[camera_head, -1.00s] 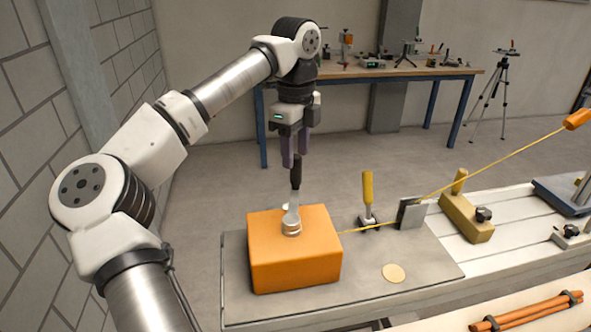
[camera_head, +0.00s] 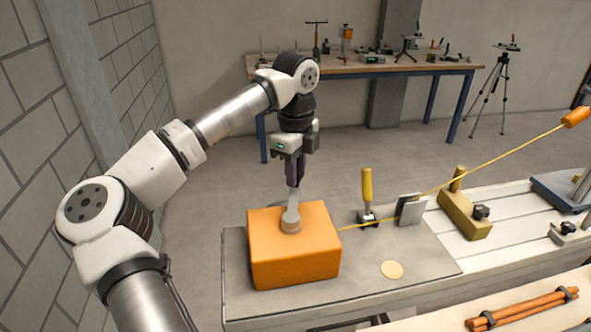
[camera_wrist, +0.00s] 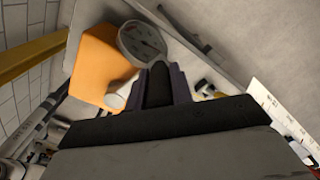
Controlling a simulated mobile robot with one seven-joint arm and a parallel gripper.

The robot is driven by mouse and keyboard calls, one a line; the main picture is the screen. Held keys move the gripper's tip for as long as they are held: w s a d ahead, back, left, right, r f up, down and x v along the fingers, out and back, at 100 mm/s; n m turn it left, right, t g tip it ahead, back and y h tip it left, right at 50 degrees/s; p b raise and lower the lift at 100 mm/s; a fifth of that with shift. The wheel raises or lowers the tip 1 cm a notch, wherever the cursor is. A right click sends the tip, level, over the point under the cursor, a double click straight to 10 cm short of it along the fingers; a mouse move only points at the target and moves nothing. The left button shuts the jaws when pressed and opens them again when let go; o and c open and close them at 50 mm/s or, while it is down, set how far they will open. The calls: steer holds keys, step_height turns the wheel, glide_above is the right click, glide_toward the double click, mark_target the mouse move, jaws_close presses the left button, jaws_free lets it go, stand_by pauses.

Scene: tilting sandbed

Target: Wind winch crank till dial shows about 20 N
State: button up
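The orange winch box (camera_head: 296,262) sits on the grey plate at the near end of the bench; it also shows in the wrist view (camera_wrist: 98,62). Its grey crank arm (camera_head: 292,208) rises from the hub on top. My gripper (camera_head: 295,180) is over the crank, with its fingers closed around the upright black crank handle (camera_wrist: 159,86), which they mostly hide in the head view. A round dial (camera_wrist: 142,43) shows beside the box in the wrist view; its reading is too small to tell. A taut yellow line (camera_head: 480,163) runs from the winch to the upper right.
A yellow-handled clamp (camera_head: 367,190), a grey upright plate (camera_head: 410,209) and a tan block (camera_head: 465,212) stand along the bench by the line. A pale disc (camera_head: 392,270) lies on the front plate. Tied orange rods (camera_head: 522,308) lie at front right.

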jaws_close()
steer(key=shift+d+f+m+b, duration=0.1)
steer(key=shift+d+m+b, duration=0.3)
steer(key=shift+d+m, duration=0.1)
steer(key=d+m, duration=0.1)
steer(key=m, duration=0.1)
steer(key=s+d+m+b, duration=0.1)
steer(key=d+m, duration=0.1)
steer(key=shift+s+d, duration=0.15)
steer(key=shift+d, duration=0.05)
steer(key=o, duration=0.8)
jaws_free()
steer(key=shift+r, duration=0.2)
